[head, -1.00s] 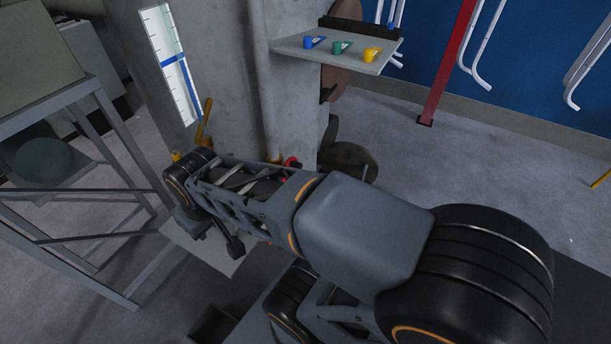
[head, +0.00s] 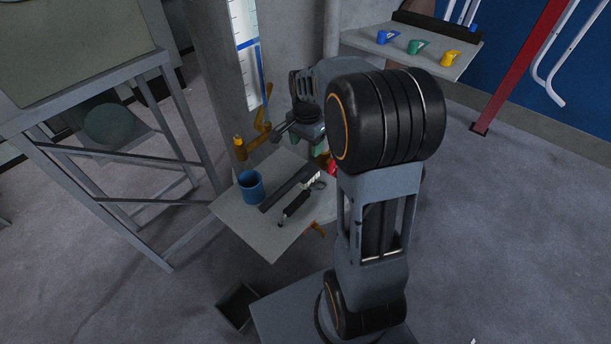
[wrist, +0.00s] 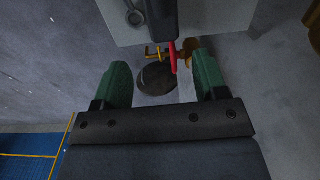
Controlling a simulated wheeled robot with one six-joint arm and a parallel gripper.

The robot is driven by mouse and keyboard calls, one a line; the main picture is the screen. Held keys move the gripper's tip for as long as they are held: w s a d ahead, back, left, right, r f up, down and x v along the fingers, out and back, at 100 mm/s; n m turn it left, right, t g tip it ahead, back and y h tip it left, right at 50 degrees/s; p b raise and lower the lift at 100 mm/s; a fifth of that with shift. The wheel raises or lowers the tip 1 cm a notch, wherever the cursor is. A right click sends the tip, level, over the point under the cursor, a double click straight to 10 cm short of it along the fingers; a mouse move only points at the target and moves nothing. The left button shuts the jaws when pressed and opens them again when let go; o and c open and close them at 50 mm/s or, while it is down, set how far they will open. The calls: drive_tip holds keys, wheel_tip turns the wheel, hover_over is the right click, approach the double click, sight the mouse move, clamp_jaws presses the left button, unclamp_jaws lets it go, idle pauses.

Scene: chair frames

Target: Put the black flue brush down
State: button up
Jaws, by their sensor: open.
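A long black bar-like object (head: 290,188) lies flat on a small grey shelf (head: 262,240) in the head view. Beside it lies a shorter dark tool (head: 296,204) with a ring at its far end. I cannot tell for sure which is the flue brush. My gripper (head: 306,138) is beyond the shelf's back edge, near the concrete column, apart from both. In the wrist view my green fingers (wrist: 162,88) are wide apart with nothing held between them. A black object (wrist: 162,16) shows past them at the shelf's edge.
A blue mug (head: 251,186) stands on the shelf's left. A metal frame stand (head: 130,150) is at left. A higher shelf (head: 415,50) holds three coloured mugs.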

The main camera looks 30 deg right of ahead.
hover_over(306, 171)
wheel_tip(306, 171, down, 7)
drive_tip(key=shift+s+f, duration=0.1)
drive_tip(key=shift+f, duration=3.15)
drive_tip(key=shift+c, duration=0.3)
drive_tip(key=c, duration=0.8)
drive_tip(key=shift+r, duration=0.1)
